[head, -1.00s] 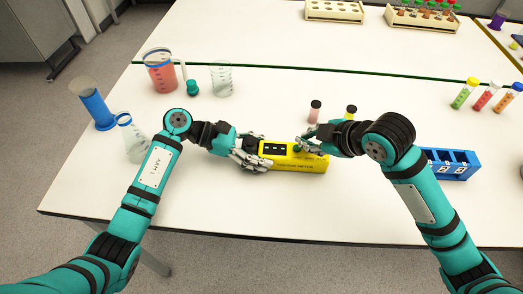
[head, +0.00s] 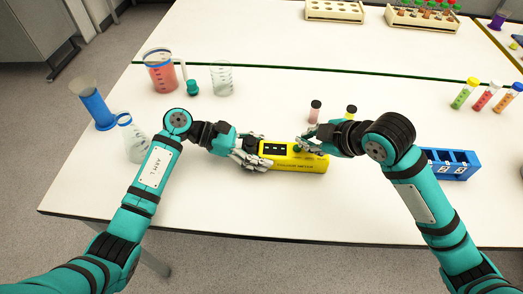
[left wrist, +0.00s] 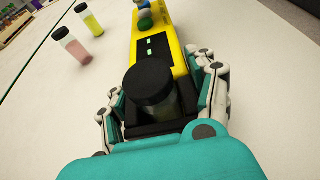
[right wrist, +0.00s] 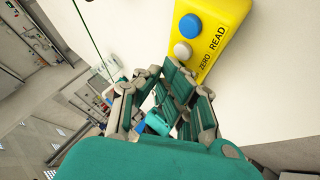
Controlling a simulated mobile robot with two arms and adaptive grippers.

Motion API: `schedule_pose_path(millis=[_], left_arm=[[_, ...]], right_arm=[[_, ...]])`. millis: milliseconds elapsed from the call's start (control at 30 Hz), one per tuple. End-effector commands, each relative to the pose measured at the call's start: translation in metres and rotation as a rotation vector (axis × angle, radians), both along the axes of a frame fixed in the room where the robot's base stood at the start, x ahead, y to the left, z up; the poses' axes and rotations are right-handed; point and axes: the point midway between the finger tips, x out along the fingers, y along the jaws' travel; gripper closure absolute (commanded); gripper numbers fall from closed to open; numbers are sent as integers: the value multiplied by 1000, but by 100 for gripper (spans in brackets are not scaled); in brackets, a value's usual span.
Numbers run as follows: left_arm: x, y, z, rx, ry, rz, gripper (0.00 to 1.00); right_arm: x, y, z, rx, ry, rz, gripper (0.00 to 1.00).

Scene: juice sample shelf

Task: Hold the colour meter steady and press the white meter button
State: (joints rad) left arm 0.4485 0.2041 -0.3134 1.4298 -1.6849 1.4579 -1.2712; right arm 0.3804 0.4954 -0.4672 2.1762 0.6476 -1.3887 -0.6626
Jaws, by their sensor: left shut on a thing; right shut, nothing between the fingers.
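The yellow colour meter (head: 305,164) lies on the white table. My left gripper (head: 250,155) is shut on its left end, with fingers on both sides in the left wrist view (left wrist: 160,82). A black-capped vial (left wrist: 149,82) stands in the meter's dark end, beside a small display (left wrist: 150,46). In the right wrist view, the white meter button (right wrist: 182,52) sits by the ZERO label and the blue button (right wrist: 190,26) by READ. My right gripper (head: 303,146) is shut and empty at the meter's button end; its fingertips are close to the white button. I cannot tell whether they touch.
Two small vials, one pink (head: 315,111) and one yellow (head: 350,112), stand behind the meter. A blue rack (head: 452,166) is to the right. A beaker of red liquid (head: 160,72) and other glassware stand at the left. The table in front of the meter is clear.

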Motion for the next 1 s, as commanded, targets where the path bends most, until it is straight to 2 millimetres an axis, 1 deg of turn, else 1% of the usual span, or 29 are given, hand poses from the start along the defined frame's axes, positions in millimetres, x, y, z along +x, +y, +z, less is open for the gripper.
schedule_pose_path(millis=[33,267,567,1000], left_arm=[[-3,0,-6,9,9,-5,90],[-3,0,-6,9,10,-5,90],[-3,0,-6,9,10,-5,90],[-3,0,-7,9,10,-5,90]], right_arm=[[0,0,-1,0,0,0,100],[0,0,-1,0,0,0,100],[0,-1,-10,0,2,-1,100],[0,-1,-11,0,1,1,100]])
